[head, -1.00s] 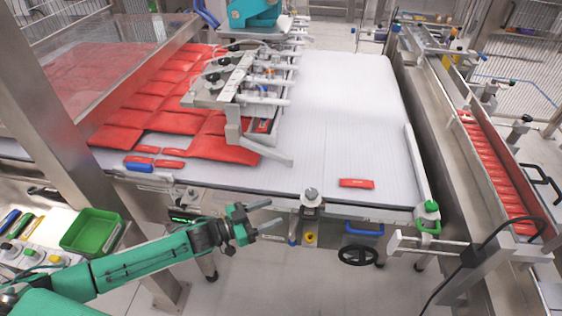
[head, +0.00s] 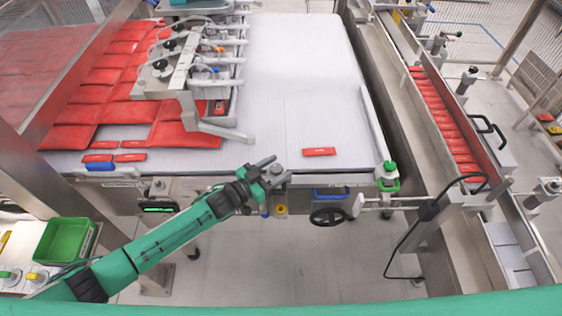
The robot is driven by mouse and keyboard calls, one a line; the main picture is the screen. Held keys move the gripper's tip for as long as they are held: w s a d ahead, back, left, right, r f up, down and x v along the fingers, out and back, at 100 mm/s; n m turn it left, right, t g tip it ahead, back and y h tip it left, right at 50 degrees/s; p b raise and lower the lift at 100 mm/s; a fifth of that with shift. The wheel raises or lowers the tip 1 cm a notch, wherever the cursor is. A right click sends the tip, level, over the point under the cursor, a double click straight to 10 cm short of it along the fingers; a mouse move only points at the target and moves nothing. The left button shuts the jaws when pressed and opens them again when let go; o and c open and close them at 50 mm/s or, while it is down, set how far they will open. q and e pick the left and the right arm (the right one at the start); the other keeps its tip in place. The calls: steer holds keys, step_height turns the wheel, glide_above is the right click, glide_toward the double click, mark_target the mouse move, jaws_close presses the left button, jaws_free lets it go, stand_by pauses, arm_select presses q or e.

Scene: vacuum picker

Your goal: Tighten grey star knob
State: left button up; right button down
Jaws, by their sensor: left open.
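The grey star knob (head: 279,169) sits on top of a bracket at the front edge of the white conveyor (head: 290,95). My left gripper (head: 277,170) is open at the knob, with one finger on the far side of it and one on the near side. I cannot tell whether the fingers touch it. The gripper partly hides the bracket below. My right gripper is not in view.
A yellow knob (head: 281,209) sits just below the bracket. To the right are a blue handle (head: 331,192), a black handwheel (head: 329,216) and a green clamp (head: 388,176). Red packets (head: 319,152) lie on the conveyor. A green bin (head: 63,240) stands at left.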

arm_select(q)
steer(key=shift+x, duration=1.15)
steer(key=c, duration=1)
steer(key=shift+o, duration=0.2)
steer(key=shift+s+d+f+m+g+h+b, duration=0.1)
steer(key=shift+m+g+h+b, duration=0.65)
steer(key=shift+g, duration=0.5)
steer(key=shift+s+m+g+h+b, duration=0.1)
steer(key=shift+m+g+h+b, duration=0.45)
steer(key=shift+m+g+b, duration=0.45)
steer(key=shift+s+m+g, duration=0.1)
steer(key=shift+m+g, duration=0.45)
steer(key=shift+g, duration=0.3)
